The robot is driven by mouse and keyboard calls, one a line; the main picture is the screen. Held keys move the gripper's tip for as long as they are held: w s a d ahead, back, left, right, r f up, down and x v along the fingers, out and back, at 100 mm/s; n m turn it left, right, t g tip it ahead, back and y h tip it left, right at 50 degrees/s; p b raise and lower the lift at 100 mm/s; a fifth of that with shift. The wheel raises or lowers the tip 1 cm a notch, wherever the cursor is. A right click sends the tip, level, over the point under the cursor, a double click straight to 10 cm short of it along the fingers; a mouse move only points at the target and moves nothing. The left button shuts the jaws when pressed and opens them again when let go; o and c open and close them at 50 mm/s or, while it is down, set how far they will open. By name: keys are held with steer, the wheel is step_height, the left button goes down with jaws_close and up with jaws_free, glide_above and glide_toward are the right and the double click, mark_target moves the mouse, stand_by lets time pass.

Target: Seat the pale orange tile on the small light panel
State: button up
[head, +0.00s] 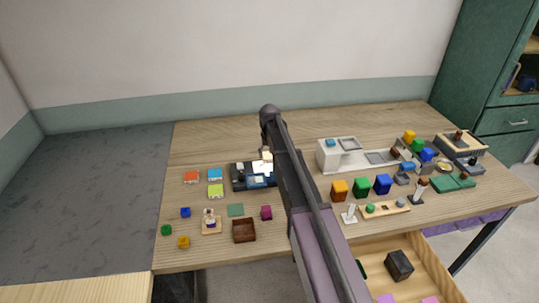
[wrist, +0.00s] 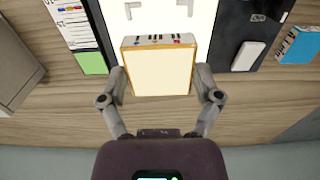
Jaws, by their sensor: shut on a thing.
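My gripper (wrist: 163,80) is shut on the pale orange tile (wrist: 160,68), with one finger at each side. The tile has a cream face with an orange border and a white edge with small coloured marks. The small light panel (wrist: 170,14) glows white just beyond the tile in the wrist view, with grey corner brackets. The tile covers part of it, and I cannot tell whether they touch. In the head view the tile (head: 266,155) shows pale beside my arm, over the dark unit; the arm hides the gripper there.
Orange-red (head: 191,177), blue (head: 215,174) and green (head: 215,191) tiles lie left of the dark unit (head: 240,178). A brown box (head: 243,230) and small cubes stand nearer the front. Coloured blocks and a white station (head: 330,155) stand right of my arm. The table's back left is clear.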

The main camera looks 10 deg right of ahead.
mark_target(269, 170)
steer(key=shift+f, duration=0.25)
steer(key=shift+f+b, duration=2.5)
steer(key=shift+b, duration=0.25)
steer(key=o, duration=1)
steer(key=shift+o, duration=0.2)
steer(key=shift+r, duration=0.1)
